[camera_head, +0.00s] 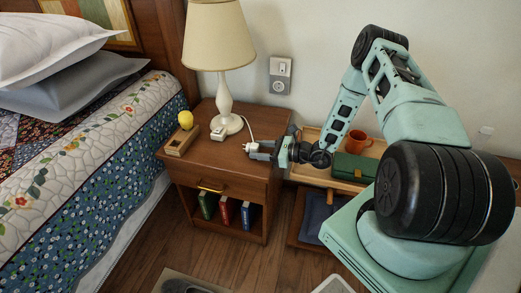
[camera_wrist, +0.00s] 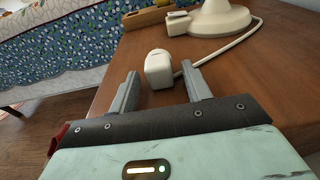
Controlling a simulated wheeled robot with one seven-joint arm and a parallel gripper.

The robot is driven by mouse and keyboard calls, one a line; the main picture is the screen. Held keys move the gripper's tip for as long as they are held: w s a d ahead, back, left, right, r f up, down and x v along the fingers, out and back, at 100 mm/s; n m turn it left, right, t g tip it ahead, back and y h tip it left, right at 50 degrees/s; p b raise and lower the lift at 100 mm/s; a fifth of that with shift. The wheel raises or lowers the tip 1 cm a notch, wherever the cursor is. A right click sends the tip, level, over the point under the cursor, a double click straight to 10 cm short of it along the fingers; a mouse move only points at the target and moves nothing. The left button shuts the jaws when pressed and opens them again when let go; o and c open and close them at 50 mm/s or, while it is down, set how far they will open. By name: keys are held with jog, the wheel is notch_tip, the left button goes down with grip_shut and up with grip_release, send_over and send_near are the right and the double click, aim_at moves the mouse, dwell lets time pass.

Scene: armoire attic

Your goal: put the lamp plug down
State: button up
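The white lamp plug (camera_wrist: 158,70) appears to rest on the nightstand top in the wrist view, with its cord running back towards the lamp base. It also shows in the head view (camera_head: 251,147) near the nightstand's right side. My gripper (camera_wrist: 160,72) is open, its two grey fingers on either side of the plug with a visible gap at each side. In the head view my gripper (camera_head: 259,150) reaches in low from the right. The lamp (camera_head: 224,85) stands upright at the back of the nightstand (camera_head: 222,163).
A wall outlet (camera_head: 280,75) is behind.

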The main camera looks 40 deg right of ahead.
jog(key=shift+r, duration=0.15)
jog(key=r+p+v, duration=0.1)
jog(key=p+v, duration=0.1)
jog(key=v, duration=1)
jog(key=s+a+r+n+g+y, duration=0.1)
jog(key=s+a+r+n+g, duration=0.1)
jog(key=a+r+n+g, duration=0.5)
jog(key=s+a+r+n+g, duration=0.1)
jog(key=a+r+n+g, duration=0.3)
jog(key=a, duration=0.5)
jog(key=s+a+r+n+g+y, duration=0.15)
jog(key=a+r+n+g, duration=0.25)
jog(key=a+n, duration=0.4)
jog(key=s+a+r+n+t+h, duration=0.1)
jog(key=s+a+r+n+h, duration=0.3)
jog(key=s+n+h, duration=0.2)
jog(key=s+a+r+n+t+h, duration=0.1)
jog(key=s+a+r+n+h, duration=0.4)
jog(key=s+n, duration=0.6)
jog(key=shift+a+r+h, duration=0.3)
jog(key=shift+r+h, duration=0.05)
jog(key=shift+h, duration=0.1)
